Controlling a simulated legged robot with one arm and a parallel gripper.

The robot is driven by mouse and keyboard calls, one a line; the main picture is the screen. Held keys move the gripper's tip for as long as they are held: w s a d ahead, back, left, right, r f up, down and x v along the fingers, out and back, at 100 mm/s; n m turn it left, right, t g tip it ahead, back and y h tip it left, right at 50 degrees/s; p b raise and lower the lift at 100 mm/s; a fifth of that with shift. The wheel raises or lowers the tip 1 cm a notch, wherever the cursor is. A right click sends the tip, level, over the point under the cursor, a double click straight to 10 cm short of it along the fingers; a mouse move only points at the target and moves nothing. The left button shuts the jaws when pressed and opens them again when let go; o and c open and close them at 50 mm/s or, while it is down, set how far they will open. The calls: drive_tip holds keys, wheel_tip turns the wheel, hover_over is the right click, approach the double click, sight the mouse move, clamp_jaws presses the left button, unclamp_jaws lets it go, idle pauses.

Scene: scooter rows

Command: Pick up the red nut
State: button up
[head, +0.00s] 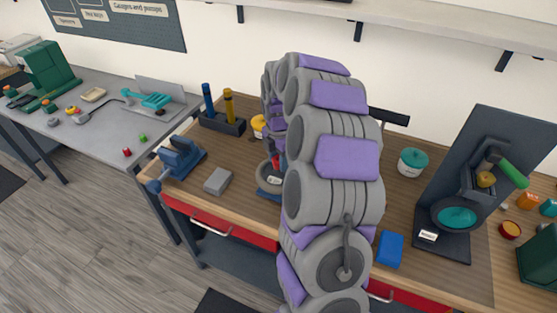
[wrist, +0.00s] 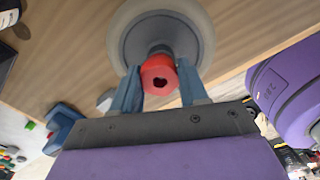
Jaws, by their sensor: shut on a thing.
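The red nut (wrist: 160,77) is in the wrist view, a six-sided piece with a dark hole in its middle. My gripper (wrist: 158,72) is shut on it, with one blue-grey finger on each side. A dark post and a round grey-white disc (wrist: 185,38) are right behind the nut; I cannot tell whether the nut still touches the post. In the head view my arm hides most of the gripper, and only a bit of red (head: 281,161) shows beside the arm, above a blue base (head: 268,194).
A blue vise (head: 181,158), a grey block (head: 218,181) and a holder with blue and yellow handles (head: 222,123) are left of my arm on the wooden bench. A teal-lidded jar (head: 412,162) and a blue box (head: 390,250) are right. Small red (head: 127,152) and green pieces lie on the grey table.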

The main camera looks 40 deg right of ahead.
sight(278, 161)
wheel_tip(278, 161, up, 3)
drive_tip(key=shift+p, duration=0.55)
drive_tip(key=shift+s+r, duration=0.15)
drive_tip(key=shift+r, duration=0.05)
drive_tip(key=s+a+p, duration=0.1)
drive_tip(key=s+a, duration=0.2)
drive_tip(key=s, duration=0.4)
drive_tip(key=s+a+r+p, duration=0.1)
drive_tip(key=s+a, duration=0.3)
drive_tip(key=s, duration=0.3)
drive_tip(key=shift+p, duration=0.4)
